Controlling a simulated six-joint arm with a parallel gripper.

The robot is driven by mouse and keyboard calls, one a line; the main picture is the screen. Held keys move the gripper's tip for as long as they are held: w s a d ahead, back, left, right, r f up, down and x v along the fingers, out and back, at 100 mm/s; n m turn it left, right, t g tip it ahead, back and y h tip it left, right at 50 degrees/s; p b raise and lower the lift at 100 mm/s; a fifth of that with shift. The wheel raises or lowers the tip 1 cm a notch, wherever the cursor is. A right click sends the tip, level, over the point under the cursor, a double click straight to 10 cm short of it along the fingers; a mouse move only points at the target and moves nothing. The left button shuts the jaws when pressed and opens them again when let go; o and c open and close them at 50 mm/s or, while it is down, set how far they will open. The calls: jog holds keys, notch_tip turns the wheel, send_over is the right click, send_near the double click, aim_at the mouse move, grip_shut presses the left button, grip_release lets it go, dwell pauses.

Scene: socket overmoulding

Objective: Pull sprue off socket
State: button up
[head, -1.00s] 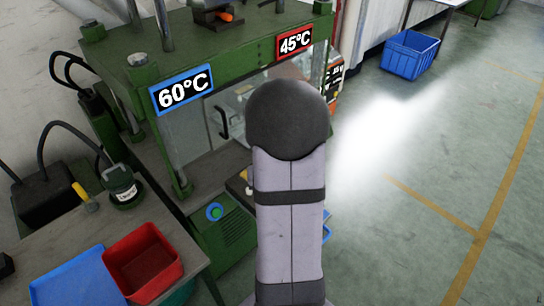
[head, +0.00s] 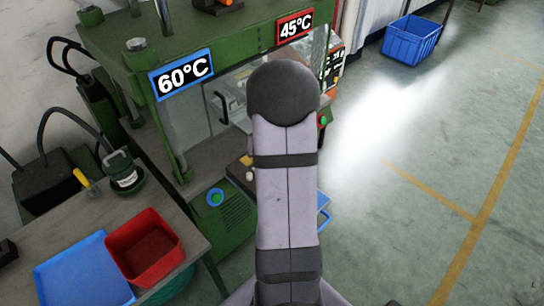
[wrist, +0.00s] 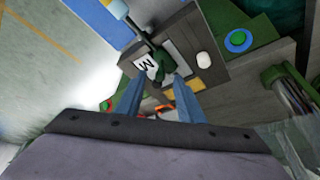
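My gripper (wrist: 159,92) shows in the wrist view as two blue-grey fingers standing apart, with nothing clearly held between them. Just beyond the fingertips is a dark green piece (wrist: 163,68) beside a white label with an "M" on a dark ledge. A small white rounded piece (wrist: 203,60) lies on the ledge to the right. I cannot tell for sure which piece is the socket or the sprue. In the head view my arm hides my gripper and most of the ledge.
The green press (head: 235,218) with the 60°C sign (head: 181,76) and 45°C sign (head: 294,25) stands ahead. A red bin (head: 143,252) and blue tray (head: 82,276) sit on the left table. A blue crate (head: 411,41) stands far right on open floor.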

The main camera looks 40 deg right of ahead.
jog(key=shift+x, duration=1.55)
grip_shut()
jog(key=shift+w, duration=0.1)
jog(key=shift+a+r, duration=0.1)
jog(key=shift+r, duration=0.1)
jog(key=shift+r+p, duration=2.45)
jog(key=shift+r, duration=0.4)
